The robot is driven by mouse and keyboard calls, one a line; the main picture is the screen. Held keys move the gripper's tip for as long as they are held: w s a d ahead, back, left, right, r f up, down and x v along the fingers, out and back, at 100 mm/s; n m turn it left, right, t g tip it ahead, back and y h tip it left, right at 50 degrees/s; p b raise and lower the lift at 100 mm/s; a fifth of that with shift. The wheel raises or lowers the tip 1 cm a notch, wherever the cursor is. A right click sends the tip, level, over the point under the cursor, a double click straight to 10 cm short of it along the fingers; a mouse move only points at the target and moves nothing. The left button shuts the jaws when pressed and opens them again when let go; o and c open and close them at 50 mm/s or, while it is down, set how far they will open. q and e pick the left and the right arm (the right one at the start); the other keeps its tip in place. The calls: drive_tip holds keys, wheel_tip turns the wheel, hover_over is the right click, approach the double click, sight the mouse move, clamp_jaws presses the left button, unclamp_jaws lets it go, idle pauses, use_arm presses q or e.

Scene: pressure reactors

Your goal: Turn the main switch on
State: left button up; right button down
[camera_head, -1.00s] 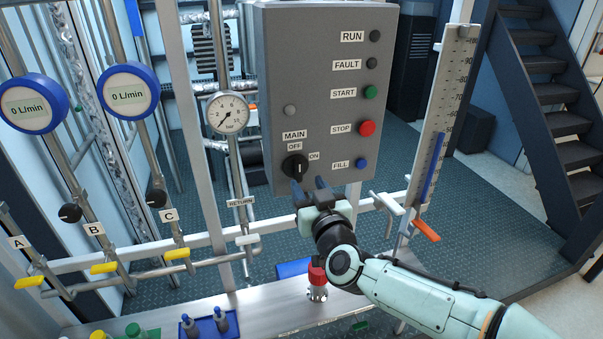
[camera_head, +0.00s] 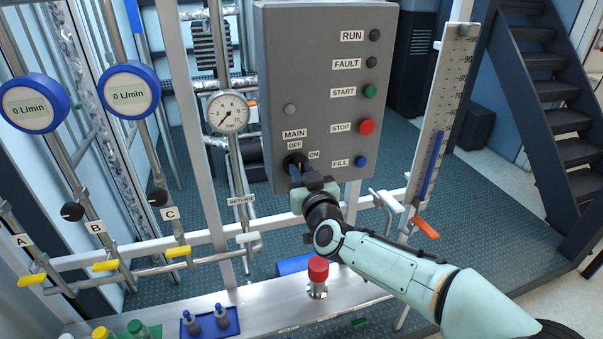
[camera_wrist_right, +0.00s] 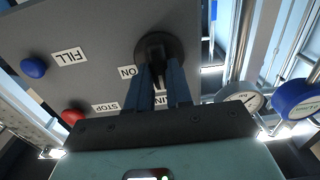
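The main switch is a black rotary knob (camera_head: 291,160) low on the grey control box, under the MAIN and OFF labels, with the ON label at its right. My right gripper (camera_head: 300,178) is at the knob from below and covers much of it. In the right wrist view the two dark fingers (camera_wrist_right: 158,82) are close together, with the handle of the black knob (camera_wrist_right: 158,48) between their tips. The fingers hide part of the labels, and I cannot clearly read the knob's pointing direction now. My left gripper is not in view.
The grey control box (camera_head: 325,75) also carries a red STOP button (camera_head: 367,127), a green START button (camera_head: 370,91) and a blue FILL button (camera_head: 361,161). A pressure gauge (camera_head: 228,112) stands left of it. A level scale (camera_head: 437,120) stands right.

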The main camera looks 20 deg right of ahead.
drive_tip(key=shift+d+f+m+b, duration=0.15)
drive_tip(key=shift+m+b, duration=0.6)
drive_tip(key=shift+m, duration=0.85)
drive_tip(key=m+b, duration=0.2)
drive_tip(key=m, duration=0.3)
drive_tip(key=shift+d, duration=0.1)
drive_tip(key=m+b, duration=0.2)
drive_tip(key=m, duration=0.3)
drive_tip(key=shift+f+m, duration=0.15)
drive_tip(key=shift+m, duration=0.25)
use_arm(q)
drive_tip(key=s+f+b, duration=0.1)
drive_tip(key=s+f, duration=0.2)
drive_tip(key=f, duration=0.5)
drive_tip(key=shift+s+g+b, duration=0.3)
use_arm(e)
drive_tip(key=shift+m, duration=1.9)
drive_tip(key=c, duration=1)
unclamp_jaws()
